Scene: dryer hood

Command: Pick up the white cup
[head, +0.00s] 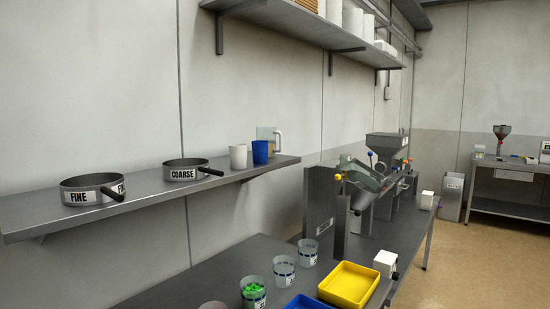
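The white cup (238,157) stands upright on the grey wall shelf (140,203). It is just left of a blue cup (260,152), with a clear jug (272,137) behind the blue cup. The white cup's front is unobstructed. My gripper is not in this view.
Two sieves stand left on the shelf, marked FINE (91,190) and COARSE (186,170). On the bench below are several clear beakers (283,270), a yellow tray (349,284), a blue tray (305,302) and a metal machine (356,185). A higher shelf (290,20) hangs above.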

